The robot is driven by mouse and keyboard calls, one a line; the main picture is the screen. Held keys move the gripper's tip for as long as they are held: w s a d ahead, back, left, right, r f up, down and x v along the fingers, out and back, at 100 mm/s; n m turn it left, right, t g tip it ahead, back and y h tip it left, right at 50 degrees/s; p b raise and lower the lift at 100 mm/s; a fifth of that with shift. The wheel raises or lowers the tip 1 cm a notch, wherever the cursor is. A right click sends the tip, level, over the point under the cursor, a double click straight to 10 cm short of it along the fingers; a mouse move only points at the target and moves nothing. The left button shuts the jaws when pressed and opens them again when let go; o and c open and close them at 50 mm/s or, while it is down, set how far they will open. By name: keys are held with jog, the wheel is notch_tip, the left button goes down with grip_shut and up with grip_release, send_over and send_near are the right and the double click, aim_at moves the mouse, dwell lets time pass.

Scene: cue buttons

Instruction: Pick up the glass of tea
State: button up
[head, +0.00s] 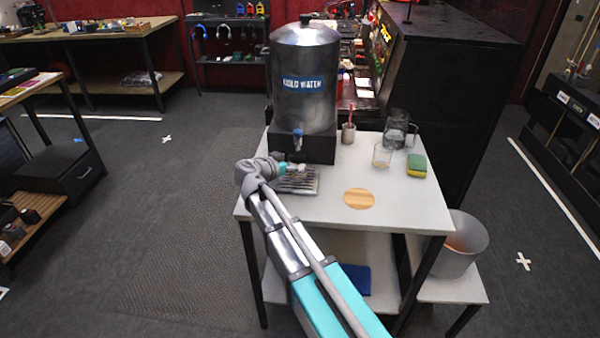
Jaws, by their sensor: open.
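A small clear glass (382,155) stands upright on the white table (320,208), right of centre. I cannot make out tea in it. My gripper (296,163) is open in front of a metal urn (305,85) labelled "COLD WATER", beneath its blue-handled tap (298,139). It is just above a ribbed metal drip tray (300,181), left of and apart from the glass. The fingertips are small and partly hidden against the dark urn base, and I cannot see anything held.
A glass jug (398,128) stands behind the glass. A green and yellow sponge (416,165) lies to its right. A cup with a red stick (348,132) stands behind left. A round wooden coaster (359,198) lies in front. The table's front right is clear.

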aim_at(298, 154)
jog(key=shift+b+x, duration=0.4)
jog(key=shift+x, duration=1.3)
jog(key=shift+r, duration=0.1)
jog(key=c, duration=1)
jog(key=shift+r+p, duration=0.3)
jog(key=shift+p, duration=0.1)
jog(key=shift+r+p, duration=0.45)
jog(key=shift+r, duration=0.05)
jog(key=s+a, duration=1)
jog(key=s, duration=0.4)
jog(key=shift+s+a, duration=0.15)
jog(key=shift+a, duration=0.1)
jog(key=shift+s, duration=0.1)
